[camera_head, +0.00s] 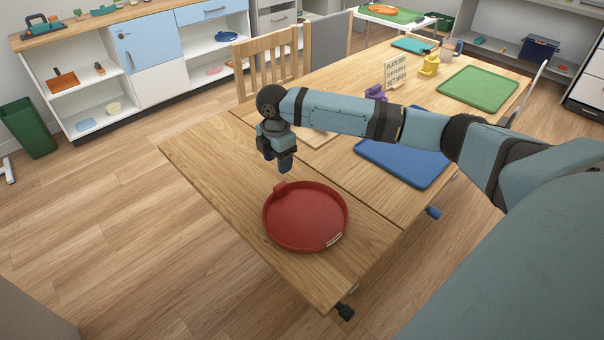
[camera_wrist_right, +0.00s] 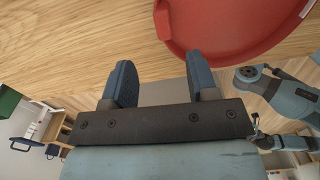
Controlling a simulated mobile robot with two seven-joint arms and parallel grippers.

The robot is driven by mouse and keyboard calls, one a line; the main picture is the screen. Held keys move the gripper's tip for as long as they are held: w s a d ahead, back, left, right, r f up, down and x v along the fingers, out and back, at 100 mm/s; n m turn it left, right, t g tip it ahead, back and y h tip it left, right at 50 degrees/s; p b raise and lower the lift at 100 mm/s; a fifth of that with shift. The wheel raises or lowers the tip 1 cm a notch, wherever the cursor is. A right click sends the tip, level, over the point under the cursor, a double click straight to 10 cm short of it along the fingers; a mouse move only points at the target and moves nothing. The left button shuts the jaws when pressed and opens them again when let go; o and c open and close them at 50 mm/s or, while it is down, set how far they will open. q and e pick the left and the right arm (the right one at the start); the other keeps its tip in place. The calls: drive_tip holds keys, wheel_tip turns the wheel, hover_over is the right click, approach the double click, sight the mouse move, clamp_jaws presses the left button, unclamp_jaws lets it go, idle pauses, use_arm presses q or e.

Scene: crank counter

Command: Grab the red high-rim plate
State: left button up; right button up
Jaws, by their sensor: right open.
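The red high-rim plate (camera_head: 305,218) lies flat on the near end of the wooden table in the head view. It has a small raised tab on its upper left rim and a pale label on its lower right rim. My right gripper (camera_head: 285,165) is above the table, just beyond the plate's upper left rim and apart from it. In the right wrist view its two blue fingers (camera_wrist_right: 160,82) are spread with nothing between them. The plate (camera_wrist_right: 225,25) fills the top right there, partly cut off by the frame. My left gripper is not in view.
A blue tray (camera_head: 403,162) lies on the table under my right arm, and a green tray (camera_head: 478,88) lies farther back. A small sign (camera_head: 396,72), a yellow object (camera_head: 429,65) and a purple object (camera_head: 375,92) stand mid-table. A wooden chair (camera_head: 270,68) is at the far side.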

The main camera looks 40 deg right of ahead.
sight(281, 185)
wheel_tip(281, 185, down, 4)
drive_tip(key=shift+f, duration=0.25)
drive_tip(key=f, duration=0.1)
drive_tip(key=f+b, duration=0.1)
drive_tip(key=f, duration=0.3)
drive_tip(key=shift+s+f+b, duration=0.1)
drive_tip(key=shift+s+b, duration=0.15)
drive_tip(key=shift+b, duration=0.1)
clamp_jaws()
